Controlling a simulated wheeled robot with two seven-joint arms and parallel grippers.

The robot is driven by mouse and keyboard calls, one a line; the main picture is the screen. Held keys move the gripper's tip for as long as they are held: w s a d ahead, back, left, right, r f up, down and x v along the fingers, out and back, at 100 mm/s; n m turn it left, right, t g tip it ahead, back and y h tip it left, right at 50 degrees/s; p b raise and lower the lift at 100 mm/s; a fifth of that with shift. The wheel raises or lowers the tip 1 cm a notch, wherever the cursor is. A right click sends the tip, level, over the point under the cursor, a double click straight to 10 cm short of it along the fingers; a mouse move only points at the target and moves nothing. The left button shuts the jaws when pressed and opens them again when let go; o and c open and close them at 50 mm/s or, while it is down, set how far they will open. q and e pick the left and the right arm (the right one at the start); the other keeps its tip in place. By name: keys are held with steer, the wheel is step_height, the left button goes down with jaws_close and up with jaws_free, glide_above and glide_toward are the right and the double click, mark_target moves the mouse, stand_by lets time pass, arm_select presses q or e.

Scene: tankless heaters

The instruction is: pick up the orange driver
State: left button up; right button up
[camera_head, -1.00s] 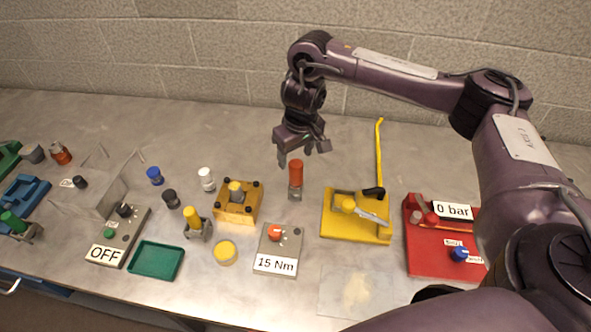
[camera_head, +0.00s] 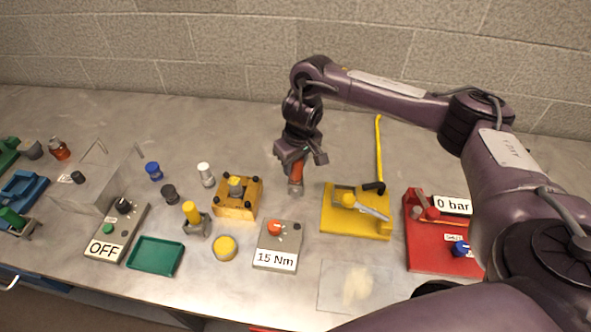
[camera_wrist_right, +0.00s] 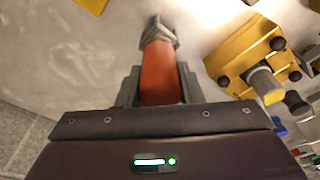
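The orange driver (camera_head: 296,173) stands upright in the middle of the bench, its lower end grey. My right gripper (camera_head: 299,163) is over it from above and hides its top. In the right wrist view the orange handle (camera_wrist_right: 160,72) lies between the two grey fingers (camera_wrist_right: 159,88), one on each side and very close to it. I cannot tell whether both fingers press on it. The driver shows no clear lift from the bench. My left gripper is not in view.
A yellow block fixture (camera_head: 239,207) is left of the driver, the 15 Nm box (camera_head: 277,258) in front, and a yellow base with a long lever (camera_head: 345,225) to the right. A red 0 bar unit (camera_head: 430,262) is farther right. Bare bench lies behind the driver.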

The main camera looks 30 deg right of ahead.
steer(key=c, duration=0.4)
steer(key=shift+r, duration=0.1)
